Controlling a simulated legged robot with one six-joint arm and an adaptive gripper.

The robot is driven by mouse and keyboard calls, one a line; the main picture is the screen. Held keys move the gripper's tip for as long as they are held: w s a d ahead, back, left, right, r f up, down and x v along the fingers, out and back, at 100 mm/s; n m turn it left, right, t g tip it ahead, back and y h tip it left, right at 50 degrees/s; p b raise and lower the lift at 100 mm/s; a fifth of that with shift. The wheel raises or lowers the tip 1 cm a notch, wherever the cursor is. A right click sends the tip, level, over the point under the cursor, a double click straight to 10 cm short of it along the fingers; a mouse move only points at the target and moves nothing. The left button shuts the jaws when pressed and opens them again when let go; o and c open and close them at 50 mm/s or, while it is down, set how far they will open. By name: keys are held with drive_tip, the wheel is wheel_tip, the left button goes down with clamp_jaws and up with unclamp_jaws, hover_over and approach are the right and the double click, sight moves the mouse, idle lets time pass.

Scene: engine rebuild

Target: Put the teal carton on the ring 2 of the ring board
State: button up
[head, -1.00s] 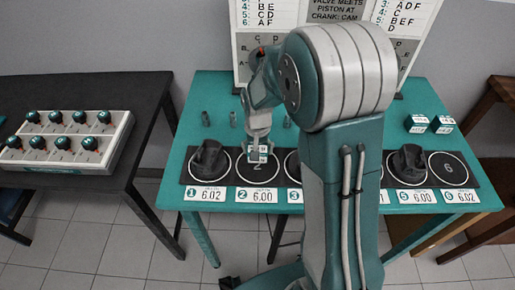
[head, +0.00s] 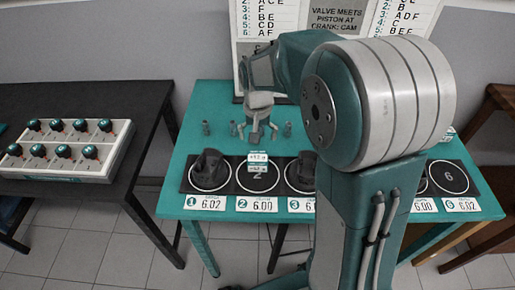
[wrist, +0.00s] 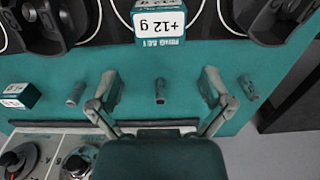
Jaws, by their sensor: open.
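The small teal carton (head: 258,162) with white "+12 g" labels stands upright on ring 2 (head: 257,190) of the dark ring board (head: 227,188). It is in the rear half of the ring, with part of the "2" visible in front of it. In the wrist view the carton (wrist: 160,24) is at the top centre, between two dark parts. My gripper (head: 258,134) is behind the board over the teal table.
Small grey pegs (wrist: 76,92) stand in a row behind the board. Dark parts occupy ring 1 (head: 209,168) and ring 3 (head: 300,172). Another teal carton (wrist: 20,95) is at the wrist view's left. A knob panel (head: 70,148) lies on the black table. My arm hides the board's right middle.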

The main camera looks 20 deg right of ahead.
wheel_tip(320, 180, up, 3)
drive_tip(key=shift+f, duration=0.2)
drive_tip(key=s+r+n+t, duration=0.1)
drive_tip(key=s+r, duration=0.3)
drive_tip(key=s, duration=0.6)
drive_tip(key=s+r+n+t, duration=0.2)
drive_tip(key=s+r+t, duration=0.2)
drive_tip(key=s, duration=0.7)
drive_tip(key=shift+r+n+t, duration=0.3)
drive_tip(key=shift+r, duration=0.2)
